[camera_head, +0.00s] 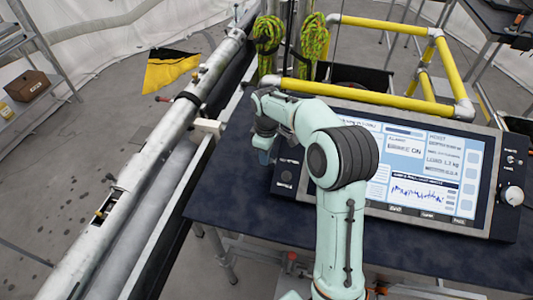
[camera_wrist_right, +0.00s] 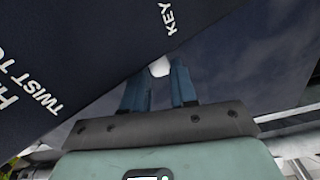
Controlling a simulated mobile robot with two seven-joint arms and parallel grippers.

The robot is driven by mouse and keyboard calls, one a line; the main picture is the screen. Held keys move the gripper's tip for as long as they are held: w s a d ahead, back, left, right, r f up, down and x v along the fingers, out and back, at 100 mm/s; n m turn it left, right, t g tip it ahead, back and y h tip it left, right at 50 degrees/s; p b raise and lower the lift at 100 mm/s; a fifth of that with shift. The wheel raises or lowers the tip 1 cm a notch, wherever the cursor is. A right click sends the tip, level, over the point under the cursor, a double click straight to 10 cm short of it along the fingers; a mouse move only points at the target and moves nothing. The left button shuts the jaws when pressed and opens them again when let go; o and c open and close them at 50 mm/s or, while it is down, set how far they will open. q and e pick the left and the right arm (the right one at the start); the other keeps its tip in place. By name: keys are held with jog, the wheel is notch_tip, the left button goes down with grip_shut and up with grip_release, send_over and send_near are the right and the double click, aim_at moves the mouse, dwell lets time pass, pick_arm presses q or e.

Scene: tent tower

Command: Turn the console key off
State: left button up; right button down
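The console (camera_head: 480,215) stands on the dark table, with a lit screen reading "BRAKE ON". Its dark left panel (camera_head: 284,184) is partly covered by my right arm. In the wrist view, the panel (camera_wrist_right: 95,50) carries the printed words "KEY" and "TWIST TO". My right gripper (camera_head: 264,158) points down at this panel's far left corner. Its two blue fingers (camera_wrist_right: 158,82) stand apart in the wrist view. A small white piece shows between their tips; I cannot tell whether it is the key or whether the fingers touch it. My left gripper is not in view.
The dark blue table (camera_head: 235,215) is clear left of the console. Yellow pipes (camera_head: 365,97) run behind the console. A long grey mast (camera_head: 130,190) lies along the table's left. A white knob (camera_head: 513,195) sits at the console's right.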

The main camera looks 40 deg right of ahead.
jog(key=shift+w+d+g+y, duration=0.1)
jog(key=shift+d+g+y, duration=0.1)
jog(key=shift+g+y, duration=0.1)
jog(key=shift+w+g+y, duration=0.15)
jog(key=shift+g+y, duration=0.45)
jog(key=shift+y, duration=0.2)
jog(key=c, duration=0.9)
grip_release()
jog(key=v, duration=1.3)
jog(key=shift+d+r, duration=0.1)
jog(key=shift+r, duration=0.05)
jog(key=shift+c, duration=0.3)
